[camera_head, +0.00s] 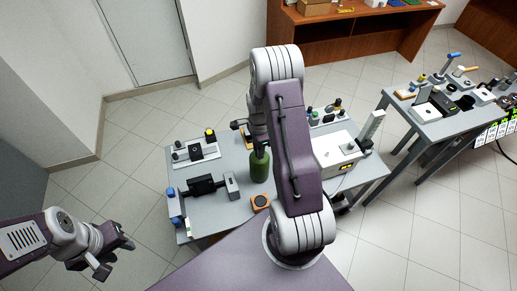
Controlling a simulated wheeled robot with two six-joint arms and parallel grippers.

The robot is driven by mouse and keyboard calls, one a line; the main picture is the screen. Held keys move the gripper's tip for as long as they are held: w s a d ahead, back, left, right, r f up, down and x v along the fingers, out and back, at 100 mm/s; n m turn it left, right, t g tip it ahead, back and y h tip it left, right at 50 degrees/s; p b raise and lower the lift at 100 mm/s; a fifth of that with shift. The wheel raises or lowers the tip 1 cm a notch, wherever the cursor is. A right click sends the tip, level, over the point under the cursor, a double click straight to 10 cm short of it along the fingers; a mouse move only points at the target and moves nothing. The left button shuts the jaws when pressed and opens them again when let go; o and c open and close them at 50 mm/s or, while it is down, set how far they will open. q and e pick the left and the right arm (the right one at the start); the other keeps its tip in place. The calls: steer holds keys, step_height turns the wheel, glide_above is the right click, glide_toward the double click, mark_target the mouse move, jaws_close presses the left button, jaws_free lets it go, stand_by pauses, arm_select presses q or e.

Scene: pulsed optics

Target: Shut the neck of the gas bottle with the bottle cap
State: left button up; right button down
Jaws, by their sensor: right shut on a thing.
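The green gas bottle (259,168) stands upright on the grey table, left of my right arm. My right gripper (259,143) points down right over the bottle's neck and is shut on a small dark thing, which I take to be the bottle cap. The jaws and the arm largely hide the cap and the neck, so I cannot tell whether the cap touches the neck. My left gripper (117,257) is open and empty, low at the left, off the table and over the floor.
A small orange block with a dark round top (260,202) lies in front of the bottle. Black optics parts (203,186) stand to the left, and a white box with a display (337,153) stands to the right. A second table (428,127) stands farther right.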

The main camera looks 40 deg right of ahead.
steer(key=shift+r+m+p, duration=0.15)
steer(key=shift+m+p, duration=0.2)
steer(key=shift+m, duration=1.35)
steer(key=shift+w+m, duration=0.1)
steer(key=shift+m, duration=0.2)
steer(key=c, duration=1)
jaws_free()
